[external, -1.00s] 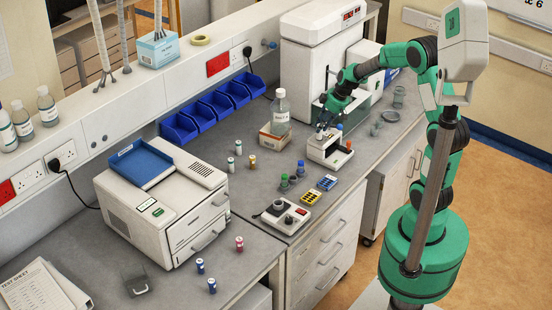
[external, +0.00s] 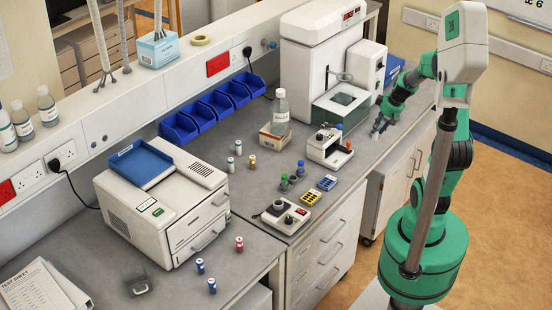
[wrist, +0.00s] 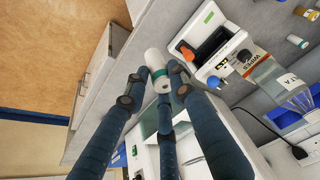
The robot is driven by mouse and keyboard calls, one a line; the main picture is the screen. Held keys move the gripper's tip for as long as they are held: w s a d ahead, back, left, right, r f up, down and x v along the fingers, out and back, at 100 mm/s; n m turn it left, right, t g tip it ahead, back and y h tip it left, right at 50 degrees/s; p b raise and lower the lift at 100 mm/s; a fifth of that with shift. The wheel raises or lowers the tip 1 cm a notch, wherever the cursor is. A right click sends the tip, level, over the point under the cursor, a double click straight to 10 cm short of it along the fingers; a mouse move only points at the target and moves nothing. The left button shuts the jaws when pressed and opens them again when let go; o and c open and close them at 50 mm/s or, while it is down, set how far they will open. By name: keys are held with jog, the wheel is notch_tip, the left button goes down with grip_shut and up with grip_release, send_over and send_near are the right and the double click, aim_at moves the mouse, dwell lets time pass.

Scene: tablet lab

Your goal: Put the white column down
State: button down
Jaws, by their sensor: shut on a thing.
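The white column (wrist: 153,60), a small white cylinder with a green band, is between the fingers of my gripper (wrist: 153,84) in the wrist view. My gripper is shut on it. In the external view my gripper (external: 379,127) is low over the far right part of the grey bench, right of the white device with the orange knob (external: 330,148). The column is too small there to make out clearly. I cannot tell whether it touches the bench. The white device also shows in the wrist view (wrist: 218,72).
A large white machine (external: 308,62) stands behind, left of my gripper. A bottle (external: 281,106) in a box, two white-and-green vials (external: 231,165) and blue bins (external: 198,116) are further left. The bench's front edge is close to my gripper.

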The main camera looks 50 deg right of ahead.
notch_tip(320, 180, down, 10)
jog(key=shift+s+d, duration=0.25)
jog(key=shift+s, duration=0.2)
jog(key=shift+r, duration=0.1)
jog(key=w+d+f+p, duration=0.1)
jog(key=w+d, duration=0.9)
jog(key=w, duration=0.2)
jog(key=shift+w+f, duration=0.25)
dwell(0.4)
jog(key=shift+f, duration=1.75)
jog(key=shift+f+b, duration=0.15)
jog(key=shift+b, duration=0.25)
